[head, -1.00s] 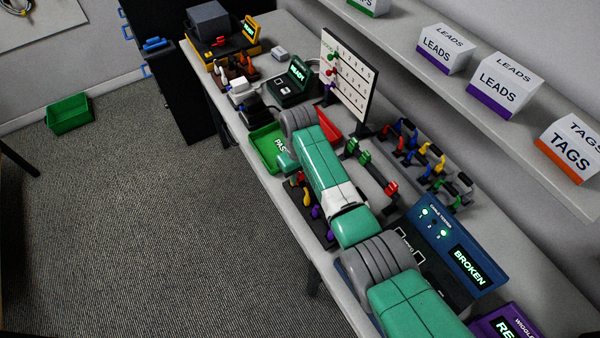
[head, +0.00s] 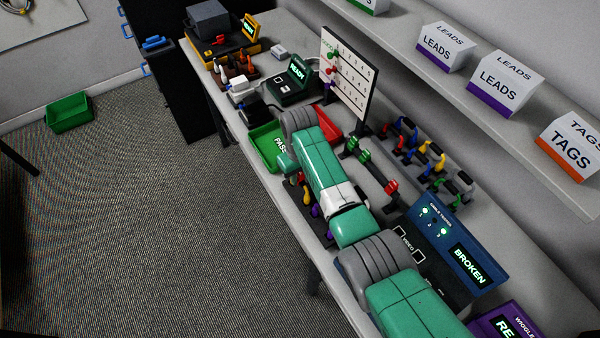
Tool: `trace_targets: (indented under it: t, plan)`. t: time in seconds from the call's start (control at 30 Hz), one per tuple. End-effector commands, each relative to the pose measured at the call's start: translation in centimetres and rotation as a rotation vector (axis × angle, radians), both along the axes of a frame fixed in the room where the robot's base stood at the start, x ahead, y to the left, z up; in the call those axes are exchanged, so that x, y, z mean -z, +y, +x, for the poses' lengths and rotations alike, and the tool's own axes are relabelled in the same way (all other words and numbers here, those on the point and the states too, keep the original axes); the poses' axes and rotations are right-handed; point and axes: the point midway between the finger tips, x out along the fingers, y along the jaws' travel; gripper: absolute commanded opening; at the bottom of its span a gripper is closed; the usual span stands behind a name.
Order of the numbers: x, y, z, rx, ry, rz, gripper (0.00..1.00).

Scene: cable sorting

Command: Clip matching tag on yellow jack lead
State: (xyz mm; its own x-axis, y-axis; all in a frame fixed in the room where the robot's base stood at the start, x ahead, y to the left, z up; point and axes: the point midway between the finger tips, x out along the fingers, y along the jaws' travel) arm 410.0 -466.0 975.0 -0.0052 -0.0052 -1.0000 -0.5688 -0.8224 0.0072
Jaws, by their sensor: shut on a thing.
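My arm reaches along the bench in the head view, and its wrist end is over the green tray (head: 263,147). My gripper is hidden behind the arm, so its jaws and anything in them do not show. A small yellow piece (head: 307,196) shows beside the arm near the bench's front edge, among red and purple pieces on a dark holder. Yellow leads (head: 434,150) also hang on the rack at the back. I cannot tell which is the yellow jack lead. Green clips (head: 359,148) and a red clip (head: 391,187) sit on a dark bar right of the arm.
The cable tester (head: 450,245) reads BROKEN at the right. A white board (head: 349,80) with coloured pegs stands behind the arm. A red tray (head: 328,124) is partly hidden by the arm. A black device (head: 292,86) reads READY. A TAGS box (head: 570,147) is on the shelf.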

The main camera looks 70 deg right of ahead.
Motion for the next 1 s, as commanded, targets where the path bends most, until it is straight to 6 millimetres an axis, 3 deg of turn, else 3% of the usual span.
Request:
trace_targets:
  t: [0.2,0.23,0.33,0.57,0.7,1.0]
  plan:
    - [-0.02,0.0,0.02,0.0,-0.001,-0.001,0.06]
    - [-0.02,0.0,0.02,0.0,-0.001,-0.001,0.31]
    - [-0.02,0.0,0.02,0.0,-0.001,-0.001,0.51]
    - [-0.01,0.0,0.02,0.0,-0.001,-0.001,0.55]
    - [-0.01,0.0,0.02,0.0,-0.001,-0.001,0.78]
    - [-0.2,0.0,0.02,0.0,-0.001,-0.001,0.78]
